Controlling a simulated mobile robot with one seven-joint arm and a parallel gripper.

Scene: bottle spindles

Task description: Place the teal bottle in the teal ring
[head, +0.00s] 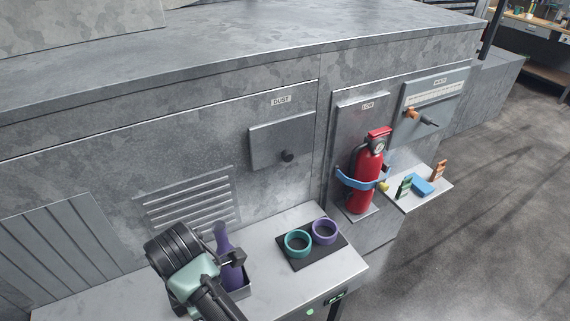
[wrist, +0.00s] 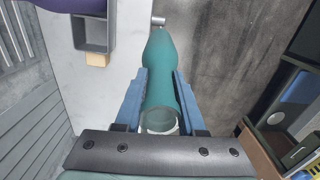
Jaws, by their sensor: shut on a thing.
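The teal bottle (wrist: 163,75) lies lengthwise between the two blue fingers of my gripper (wrist: 160,85) in the wrist view, with the fingers shut on its sides. Its narrow end points to the top of the picture. I cannot make the bottle out in the head view, where my arm is in front at lower left. The teal ring (head: 298,243) sits on a black base (head: 309,258) on the grey bench, right of my arm, and nothing stands in it.
A purple ring (head: 325,231) adjoins the teal one. A purple bottle (head: 228,262) stands in a grey holder (head: 240,293), partly behind my arm; an empty compartment (wrist: 92,48) shows in the wrist view. A red extinguisher (head: 367,175) and a side shelf (head: 415,201) are to the right.

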